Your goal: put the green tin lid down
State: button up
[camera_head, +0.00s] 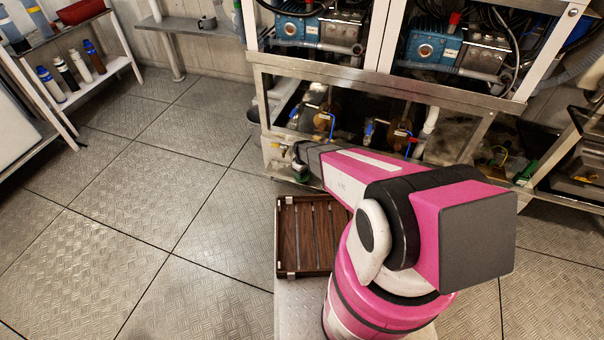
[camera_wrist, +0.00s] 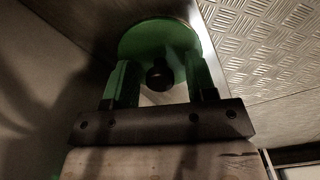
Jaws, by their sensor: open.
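The green tin lid (camera_wrist: 150,36) is a round green disc with a black knob (camera_wrist: 159,75), seen in the wrist view just beyond my fingertips. My gripper (camera_wrist: 160,80) has two green fingers, one on each side of the knob, with gaps showing between. The jaws are open; whether a finger touches the knob I cannot tell. The lid lies at or against a grey metal surface (camera_wrist: 208,12); the contact is in shadow. In the head view my arm reaches toward the lower part of the metal frame, and a small dark green patch shows at its end; lid and fingers cannot be told apart there.
The metal rack (camera_head: 385,82) with blue pumps (camera_head: 303,27) and pipes stands ahead of my arm. A slatted brown wooden tray (camera_head: 311,240) lies near my base. A shelf with bottles (camera_head: 74,78) is at the left. The patterned floor (camera_head: 150,200) between is clear.

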notch_tip(320, 180, up, 12)
jog(key=s+d+r+m, duration=0.3)
jog(key=s+r, duration=0.3)
jog(key=r, duration=0.3)
jog(key=s+d+r+m, duration=0.3)
jog(key=s+d+r, duration=0.3)
jog(key=r, duration=0.4)
jog(key=s+d+r+m, duration=0.3)
jog(key=s+d+r, duration=0.1)
jog(key=s+r, duration=0.4)
notch_tip(320, 180, up, 2)
jog(key=shift+d+r, duration=0.1)
jog(key=shift+d, duration=0.25)
